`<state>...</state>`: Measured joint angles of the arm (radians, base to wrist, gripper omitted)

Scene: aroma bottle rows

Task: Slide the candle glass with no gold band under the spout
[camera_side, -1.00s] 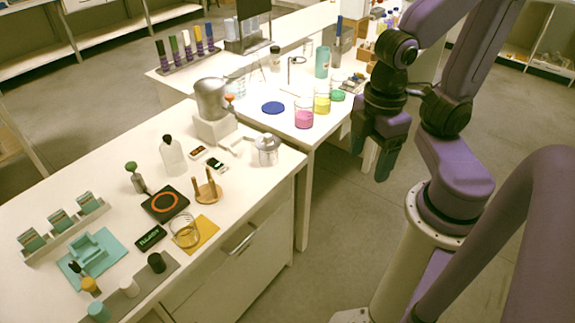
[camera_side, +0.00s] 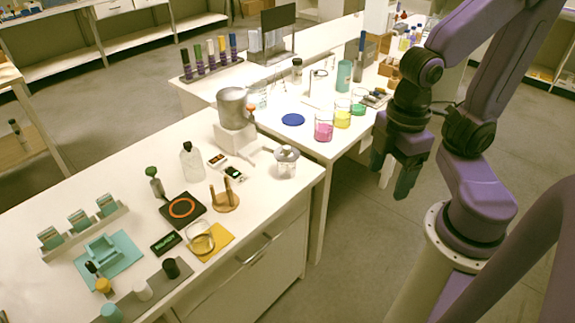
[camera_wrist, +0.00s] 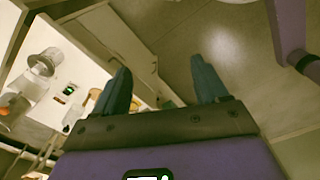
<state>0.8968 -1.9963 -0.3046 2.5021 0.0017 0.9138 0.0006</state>
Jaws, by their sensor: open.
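Three glasses with coloured fill stand in a row on the far table: pink (camera_side: 324,130), yellow (camera_side: 343,118) and green (camera_side: 359,107). They are too small to tell which has a gold band. A thin bent tube (camera_side: 318,73), perhaps the spout, stands behind them to the left; I cannot tell what is under it. My gripper (camera_side: 390,182) is open and empty, in the air to the right of the tables, pointing down and clear of the glasses. In the wrist view, its two fingers (camera_wrist: 160,66) are spread over the floor.
A blue disc (camera_side: 293,119) lies left of the pink glass. A teal cylinder (camera_side: 344,75) stands behind the glasses. The near table holds a grey rounded device (camera_side: 232,107), a lidded pot (camera_side: 286,162) and a glass on a yellow mat (camera_side: 222,242).

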